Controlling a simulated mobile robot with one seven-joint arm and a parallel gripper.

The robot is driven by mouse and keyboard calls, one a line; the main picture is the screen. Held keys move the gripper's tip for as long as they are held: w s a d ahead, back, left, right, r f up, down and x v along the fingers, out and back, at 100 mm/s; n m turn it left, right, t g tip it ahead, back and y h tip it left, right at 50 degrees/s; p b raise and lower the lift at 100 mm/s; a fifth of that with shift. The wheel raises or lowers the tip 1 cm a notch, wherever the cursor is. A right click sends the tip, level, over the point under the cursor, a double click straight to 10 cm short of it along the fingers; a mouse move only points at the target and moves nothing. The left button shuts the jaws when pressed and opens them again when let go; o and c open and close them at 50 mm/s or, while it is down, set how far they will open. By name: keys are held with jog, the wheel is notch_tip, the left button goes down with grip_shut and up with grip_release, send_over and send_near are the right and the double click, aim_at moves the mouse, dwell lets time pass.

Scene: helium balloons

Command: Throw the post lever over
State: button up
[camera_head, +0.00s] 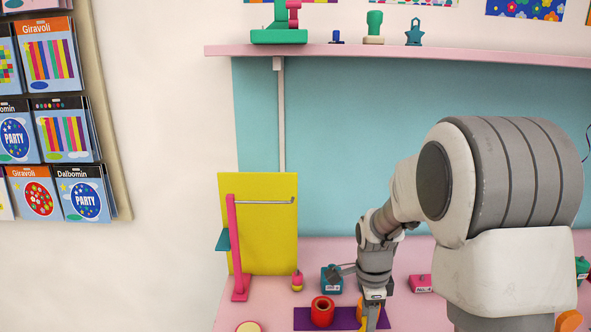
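A pink post (235,240) stands upright on the pink table at the left, in front of a yellow panel. A thin grey rod (265,202) runs level from near its top to the right and ends in a small upturned tip. I cannot tell for sure whether this rod is the post lever. A teal flap (222,240) shows at the post's left side. My gripper (374,318) points down over a purple mat, to the right of the post and well apart from it. Its fingers are small and partly hidden, so their opening is unclear.
A red ring-shaped roll (322,311) sits on the purple mat (302,319), close left of my gripper. A teal block (332,284) and a pink block (420,284) stand nearby. A pink shelf (400,53) crosses above.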

jog(key=shift+d+f, duration=0.1)
jog(key=shift+d, duration=0.1)
jog(key=shift+s+d+f+b, duration=0.1)
jog(key=shift+d+f+b, duration=0.25)
jog(key=shift+d, duration=0.3)
jog(key=shift+d+f, duration=0.1)
jog(key=shift+d+f+b, duration=0.35)
jog(key=shift+d+f, duration=0.05)
jog(key=shift+d, duration=0.1)
jog(key=o, duration=1)
jog(key=shift+o, duration=1)
jog(key=shift+s+f, duration=0.15)
jog(key=shift+w+a+r+p, duration=0.1)
jog(key=shift+r+p, duration=0.7)
jog(key=shift+r, duration=0.35)
jog(key=shift+w+a+r+p, duration=0.1)
jog(key=shift+r+p, duration=0.65)
jog(key=shift+r, duration=0.35)
